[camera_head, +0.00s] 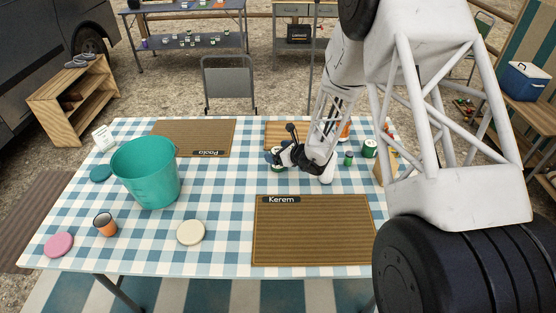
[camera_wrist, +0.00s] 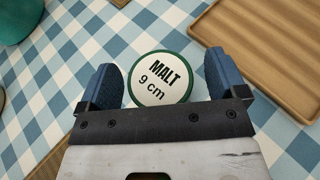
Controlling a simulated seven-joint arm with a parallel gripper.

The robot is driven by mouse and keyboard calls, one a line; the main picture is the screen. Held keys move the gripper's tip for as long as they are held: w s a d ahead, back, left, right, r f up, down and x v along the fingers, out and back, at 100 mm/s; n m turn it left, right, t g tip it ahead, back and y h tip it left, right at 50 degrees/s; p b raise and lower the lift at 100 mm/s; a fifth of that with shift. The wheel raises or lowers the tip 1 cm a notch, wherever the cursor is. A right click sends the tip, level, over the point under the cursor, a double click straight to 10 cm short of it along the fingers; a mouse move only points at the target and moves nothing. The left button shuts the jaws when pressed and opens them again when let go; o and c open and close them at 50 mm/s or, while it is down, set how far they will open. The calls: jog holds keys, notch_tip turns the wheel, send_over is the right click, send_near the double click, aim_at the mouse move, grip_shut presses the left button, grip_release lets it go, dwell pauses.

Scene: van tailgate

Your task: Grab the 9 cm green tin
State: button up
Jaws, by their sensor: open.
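My gripper (camera_wrist: 164,78) is open, with one blue fingertip to each side of the tin and a visible gap at each. The dark palm edge covers the lid's near edge. In the head view my gripper (camera_head: 274,159) is over the middle of the table and mostly hides this tin. A green tin with a white lid (camera_head: 369,147) and a smaller green tin (camera_head: 348,158) stand to the right.
A cream disc (camera_head: 191,232) and a pink disc (camera_head: 59,245) lie near the front edge. The Kerem mat (camera_head: 312,232) lies at front right, a wooden board (camera_head: 285,130) behind my gripper.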

jog(key=c, duration=1.1)
jog(key=shift+r, duration=0.1)
jog(key=shift+r, duration=1)
jog(key=shift+s+d+r, duration=0.1)
jog(key=shift+s+r, duration=0.3)
jog(key=shift+r, duration=0.3)
jog(key=s+d+r, duration=0.1)
jog(key=s+d, duration=0.2)
jog(key=s, duration=1.1)
jog(key=shift+s+d+r, duration=0.2)
jog(key=shift+s, duration=0.2)
